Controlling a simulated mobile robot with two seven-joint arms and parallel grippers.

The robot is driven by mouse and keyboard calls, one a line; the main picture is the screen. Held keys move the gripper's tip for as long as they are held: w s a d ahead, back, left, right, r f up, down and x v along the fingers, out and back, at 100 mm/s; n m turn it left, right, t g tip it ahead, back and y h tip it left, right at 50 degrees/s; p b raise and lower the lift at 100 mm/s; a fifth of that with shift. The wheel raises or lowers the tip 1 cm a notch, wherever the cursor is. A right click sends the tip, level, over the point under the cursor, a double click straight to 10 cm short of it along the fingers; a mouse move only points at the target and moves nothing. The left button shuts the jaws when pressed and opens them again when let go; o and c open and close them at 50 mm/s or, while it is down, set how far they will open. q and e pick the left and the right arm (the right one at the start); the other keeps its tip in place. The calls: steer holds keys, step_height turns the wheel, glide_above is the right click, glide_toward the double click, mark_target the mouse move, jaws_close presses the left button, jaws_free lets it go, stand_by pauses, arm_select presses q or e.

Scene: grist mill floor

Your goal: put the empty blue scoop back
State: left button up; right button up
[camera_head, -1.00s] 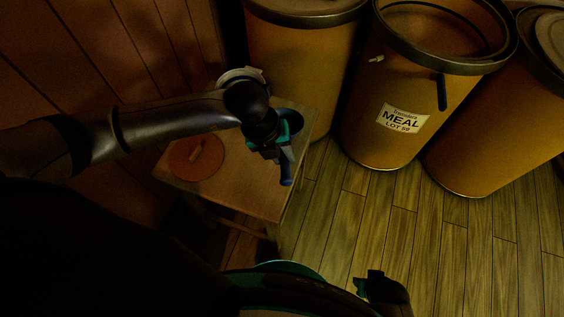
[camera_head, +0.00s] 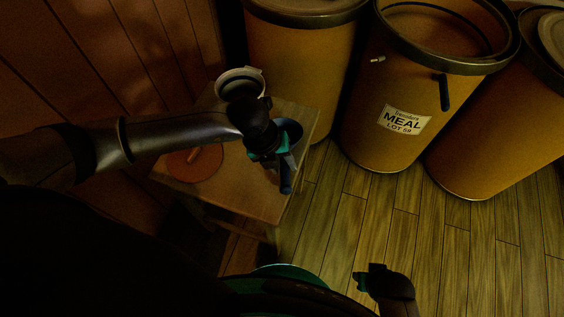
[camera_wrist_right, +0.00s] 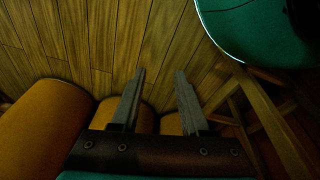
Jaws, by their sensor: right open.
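The blue scoop (camera_head: 287,182) is at the right side of a small wooden table (camera_head: 245,196) in the head view. Its handle points toward the bottom of the picture, and its dark bowl (camera_head: 294,132) shows behind my gripper. My left gripper (camera_head: 279,162) is shut on the scoop near the handle; the fingers are partly hidden. I cannot tell whether the scoop touches the tabletop. A round orange-brown disc (camera_head: 183,171) lies on the table to the left, with a short stick-like piece (camera_head: 205,156) on it, partly behind my arm. My right gripper (camera_wrist_right: 160,88) is open and empty, away from the table.
A white-rimmed pot (camera_head: 240,77) stands at the table's back corner. Large drums stand behind and to the right, one labelled MEAL (camera_head: 404,119). A wood-panelled wall is on the left. The plank floor (camera_head: 345,225) is clear in front of the drums. A teal round surface (camera_wrist_right: 248,32) shows in the right wrist view.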

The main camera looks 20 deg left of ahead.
arm_select(q)
steer(key=shift+o, duration=0.9)
steer(key=shift+r, duration=0.25)
steer(key=shift+s+a+r+p, duration=0.2)
steer(key=shift+r+p, duration=0.25)
steer(key=shift+r, duration=0.2)
steer(key=p+v, duration=0.4)
steer(key=v, duration=0.6)
arm_select(e)
steer(key=s+d+f, duration=0.5)
steer(key=s, duration=0.2)
steer(key=shift+d+f, duration=0.3)
steer(key=shift+f, duration=0.05)
arm_select(q)
steer(key=shift+r, duration=0.15)
arm_select(e)
steer(key=shift+s, duration=0.15)
